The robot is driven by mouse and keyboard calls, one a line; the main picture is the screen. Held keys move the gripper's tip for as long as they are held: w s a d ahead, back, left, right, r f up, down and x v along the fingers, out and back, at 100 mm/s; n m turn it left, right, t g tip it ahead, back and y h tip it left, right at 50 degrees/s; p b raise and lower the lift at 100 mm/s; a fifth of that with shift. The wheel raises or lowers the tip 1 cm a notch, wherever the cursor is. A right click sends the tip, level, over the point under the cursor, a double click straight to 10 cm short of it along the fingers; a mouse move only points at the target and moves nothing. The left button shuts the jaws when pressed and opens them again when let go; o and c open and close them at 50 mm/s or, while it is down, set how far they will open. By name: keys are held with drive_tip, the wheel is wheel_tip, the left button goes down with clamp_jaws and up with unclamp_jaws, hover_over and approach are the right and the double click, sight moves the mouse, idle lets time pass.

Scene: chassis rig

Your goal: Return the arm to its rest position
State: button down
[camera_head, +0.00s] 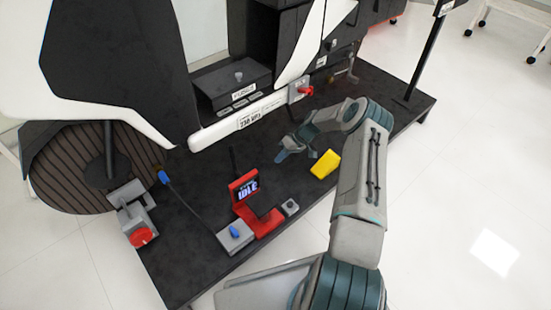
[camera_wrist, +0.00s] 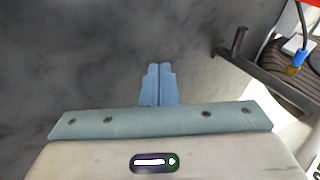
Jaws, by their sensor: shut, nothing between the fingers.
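My gripper (camera_head: 283,155) hangs over the dark platform (camera_head: 190,255) in the head view, left of a yellow block (camera_head: 325,164). In the wrist view my gripper (camera_wrist: 158,70) has its two blue fingers together, with nothing between them. My arm reaches in from the lower right of the head view, bent at the elbow, with its forearm turned left towards the rig.
A red stand with a screen (camera_head: 246,187) and a grey box with a blue connector (camera_head: 235,236) stand near the platform's front edge. A red-knobbed device (camera_head: 141,236) is beside the wheel (camera_head: 75,175). A dark post (camera_head: 427,50) rises at right. White floor is clear at right.

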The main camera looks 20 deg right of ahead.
idle(0.4)
drive_tip(key=s+a+r+h+p, duration=0.25)
drive_tip(key=r+p, duration=0.35)
drive_tip(key=r, duration=0.9)
drive_tip(key=s+a+r+h+p, duration=0.1)
drive_tip(key=s+a+r+p, duration=0.35)
drive_tip(key=r, duration=1.15)
drive_tip(key=s+d+r+h+p, duration=0.1)
drive_tip(key=s+r+h+p, duration=0.1)
drive_tip(key=r+p, duration=0.95)
drive_tip(key=s+a+r+m+p, duration=0.1)
drive_tip(key=s+r+p, duration=0.4)
drive_tip(key=s+r, duration=0.4)
drive_tip(key=s+a+r+m+t+h+p, duration=0.1)
drive_tip(key=s+r+p, duration=0.4)
drive_tip(key=r, duration=1)
drive_tip(key=s+a+r+m+t+h+p, duration=0.1)
drive_tip(key=s+r+p, duration=0.4)
drive_tip(key=s+r, duration=0.6)
drive_tip(key=shift+s+r+m, duration=0.3)
drive_tip(key=shift+s+r, duration=0.1)
drive_tip(key=shift+s, duration=0.4)
drive_tip(key=shift+d, duration=0.15)
